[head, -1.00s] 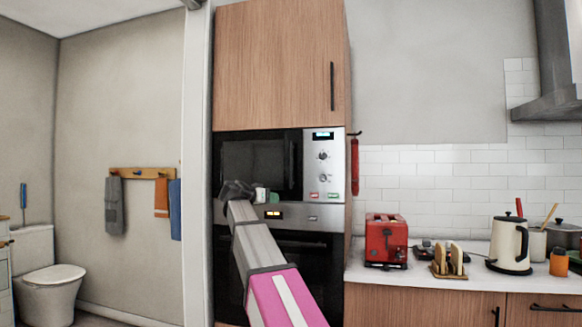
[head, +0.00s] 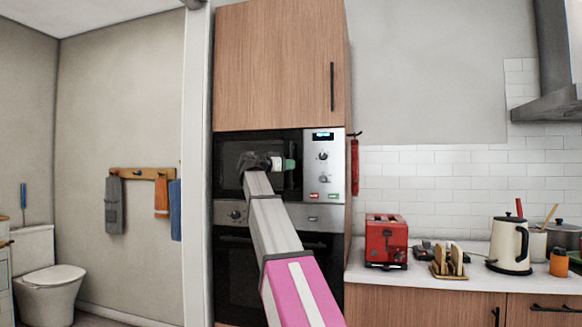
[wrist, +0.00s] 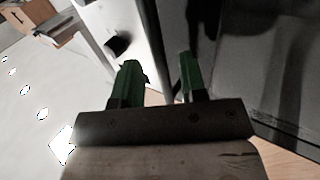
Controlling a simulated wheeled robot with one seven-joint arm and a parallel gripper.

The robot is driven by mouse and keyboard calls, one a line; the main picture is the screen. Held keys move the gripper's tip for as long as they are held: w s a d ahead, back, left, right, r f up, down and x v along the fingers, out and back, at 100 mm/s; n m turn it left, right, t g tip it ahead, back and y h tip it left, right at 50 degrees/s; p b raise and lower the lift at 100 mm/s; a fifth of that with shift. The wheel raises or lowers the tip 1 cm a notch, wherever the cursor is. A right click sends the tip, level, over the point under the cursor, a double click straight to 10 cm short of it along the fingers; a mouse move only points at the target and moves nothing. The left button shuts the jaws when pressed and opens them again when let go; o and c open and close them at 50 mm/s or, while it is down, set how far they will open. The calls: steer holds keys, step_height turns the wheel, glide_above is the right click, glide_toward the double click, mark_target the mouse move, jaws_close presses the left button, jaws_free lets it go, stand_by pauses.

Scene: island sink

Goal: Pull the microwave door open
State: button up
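The microwave (head: 323,184) is built into a tall wooden cabinet in the head view, with a steel control panel on its right. Its dark glass door (head: 228,153) looks shut.
An oven (head: 232,270) sits below the microwave. To the right, a counter holds a red toaster (head: 386,240), a toast rack (head: 449,261) and a white kettle (head: 508,246). A red cloth (head: 355,168) hangs by the cabinet's right side.

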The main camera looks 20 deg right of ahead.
steer(key=shift+x, duration=1.25)
steer(key=shift+c, duration=0.3)
jaws_close()
